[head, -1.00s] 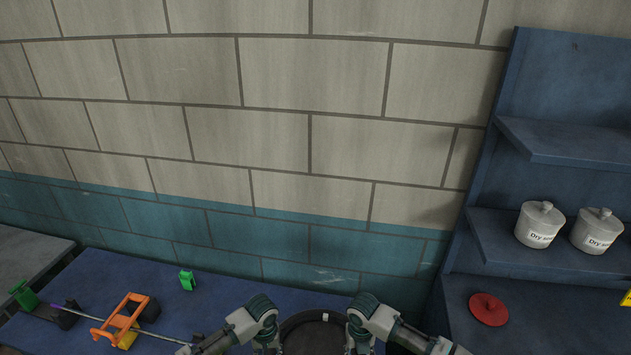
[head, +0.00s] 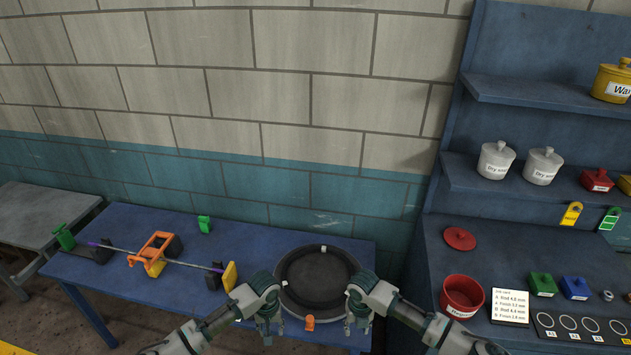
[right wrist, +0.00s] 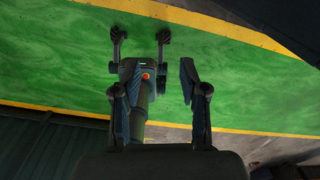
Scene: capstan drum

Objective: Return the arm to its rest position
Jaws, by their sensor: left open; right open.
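My left gripper (head: 268,327) is at the bottom of the head view, at the left side of the round dark capstan drum (head: 313,277). It is open and appears empty. My right gripper (head: 357,325) is at the drum's right side, also open and apparently empty. Both point down, and I cannot tell whether either touches the drum. In the right wrist view my right gripper's fingers (right wrist: 160,98) stand apart with nothing between their tips. A small orange piece (head: 310,322) sits at the drum's front edge.
The blue bench (head: 135,222) holds an orange frame tool (head: 158,243), a thin rod and a green block (head: 204,224). At right, a blue shelf unit (head: 440,225) holds white jars (head: 495,160), a red pot (head: 461,295) and a card (head: 510,306). A grey table (head: 40,220) stands far left.

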